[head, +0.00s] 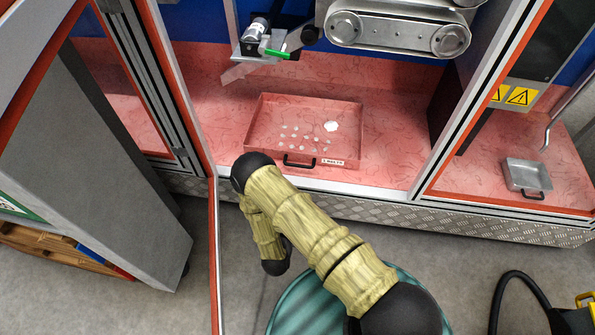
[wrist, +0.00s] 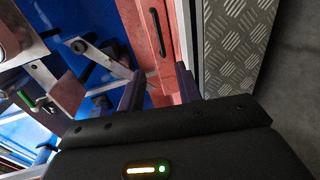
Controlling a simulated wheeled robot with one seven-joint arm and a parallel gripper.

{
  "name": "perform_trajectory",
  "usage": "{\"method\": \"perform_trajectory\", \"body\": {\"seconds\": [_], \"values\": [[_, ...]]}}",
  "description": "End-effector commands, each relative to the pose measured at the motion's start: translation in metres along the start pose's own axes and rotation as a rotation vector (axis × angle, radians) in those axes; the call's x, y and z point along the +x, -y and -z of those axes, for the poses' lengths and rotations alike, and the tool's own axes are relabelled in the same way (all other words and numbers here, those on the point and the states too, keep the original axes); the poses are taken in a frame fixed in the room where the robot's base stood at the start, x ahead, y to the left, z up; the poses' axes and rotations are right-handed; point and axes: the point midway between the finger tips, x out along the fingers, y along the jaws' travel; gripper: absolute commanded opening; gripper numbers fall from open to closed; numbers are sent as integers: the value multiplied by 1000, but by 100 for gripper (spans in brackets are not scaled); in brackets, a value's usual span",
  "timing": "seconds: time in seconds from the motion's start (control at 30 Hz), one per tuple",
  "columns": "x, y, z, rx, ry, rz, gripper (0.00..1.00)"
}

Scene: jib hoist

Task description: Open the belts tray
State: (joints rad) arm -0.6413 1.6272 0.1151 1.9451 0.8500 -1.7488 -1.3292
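A shallow red tray (head: 257,128) sits on the red floor of the cabinet in the head view. It holds several small pale pieces and one larger white piece. Its front has a black handle (head: 299,163) and a small white label that I cannot read surely. In the wrist view a black bar handle (wrist: 157,32) on a red surface lies just beyond my fingertips. My gripper (wrist: 160,72) has its two dark fingers spread apart, with nothing seen between them. The fingers look apart from the handle. In the head view my gripper is not visible.
A small grey tray (head: 527,175) with a dark handle sits in the right bay. A steel conveyor (head: 398,33) hangs above the red tray. A diamond-plate sill (head: 470,222) runs along the cabinet front. An open door frame (head: 214,255) stands left of my arm.

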Motion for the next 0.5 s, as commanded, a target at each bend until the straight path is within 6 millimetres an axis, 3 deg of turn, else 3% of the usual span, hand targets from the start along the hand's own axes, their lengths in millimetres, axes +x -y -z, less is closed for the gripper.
{"method": "perform_trajectory", "body": {"seconds": [0.27, 0.5], "values": [[25, 1, 0, 4, 3, -2, 34], [67, 2, -1, 4, 4, -2, 34]]}}
